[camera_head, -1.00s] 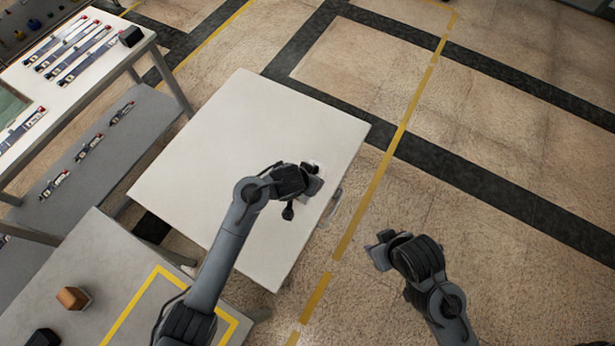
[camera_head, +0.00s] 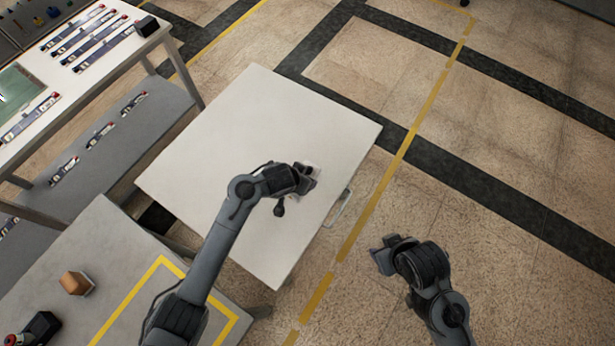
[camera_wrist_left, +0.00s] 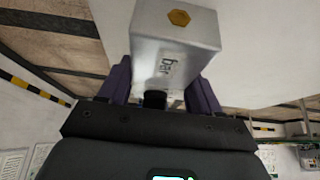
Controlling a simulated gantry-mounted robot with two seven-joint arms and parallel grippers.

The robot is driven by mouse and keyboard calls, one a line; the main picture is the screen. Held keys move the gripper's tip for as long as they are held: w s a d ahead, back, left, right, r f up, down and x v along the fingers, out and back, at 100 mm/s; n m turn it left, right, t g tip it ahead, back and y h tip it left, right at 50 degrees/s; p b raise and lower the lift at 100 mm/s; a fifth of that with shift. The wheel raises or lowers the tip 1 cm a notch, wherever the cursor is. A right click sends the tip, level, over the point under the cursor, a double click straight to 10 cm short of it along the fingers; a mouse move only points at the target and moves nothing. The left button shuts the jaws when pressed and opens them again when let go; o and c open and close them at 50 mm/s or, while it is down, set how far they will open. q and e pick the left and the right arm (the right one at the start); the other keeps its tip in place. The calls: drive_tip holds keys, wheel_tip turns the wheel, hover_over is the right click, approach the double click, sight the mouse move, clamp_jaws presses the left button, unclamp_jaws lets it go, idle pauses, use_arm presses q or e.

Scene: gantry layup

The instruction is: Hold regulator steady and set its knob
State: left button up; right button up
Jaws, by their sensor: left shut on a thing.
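The regulator (camera_wrist_left: 175,45) shows in the left wrist view as a silver-white block with a brass hex fitting on one face and the letters "bar". My left gripper (camera_wrist_left: 160,90) is shut on it, with a purple finger pad on each side. A small black part (camera_wrist_left: 154,99) sits at the block's lower end between the fingers; I cannot tell if it is the knob. In the head view my left gripper (camera_head: 306,180) is over the white table near its right edge and mostly hides the regulator. My right gripper (camera_head: 382,258) is apart, over the floor; its jaw opening is unclear.
The white table (camera_head: 230,150) is otherwise bare, with a handle (camera_head: 338,208) on its right side. A grey bench (camera_head: 110,235) at lower left holds a brown block (camera_head: 76,283) and a dark object (camera_head: 42,327). A shelf unit (camera_head: 100,140) with parts stands at upper left.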

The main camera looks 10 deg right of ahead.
use_arm(q)
drive_tip(key=shift+w+a+f+b, duration=0.4)
drive_tip(key=shift+w+a+f, duration=0.25)
drive_tip(key=shift+a+f, duration=0.45)
drive_tip(key=shift+w+a+f+b, duration=0.45)
drive_tip(key=shift+w+a+f, duration=0.15)
drive_tip(key=shift+a+f, duration=0.4)
drive_tip(key=shift+w+a+f+b, duration=0.4)
drive_tip(key=shift+w+a+f, duration=0.25)
drive_tip(key=shift+a+f, duration=0.45)
drive_tip(key=shift+f, duration=0.1)
drive_tip(key=shift+f, duration=0.2)
drive_tip(key=shift+r+p, duration=0.2)
drive_tip(key=shift+p, duration=0.3)
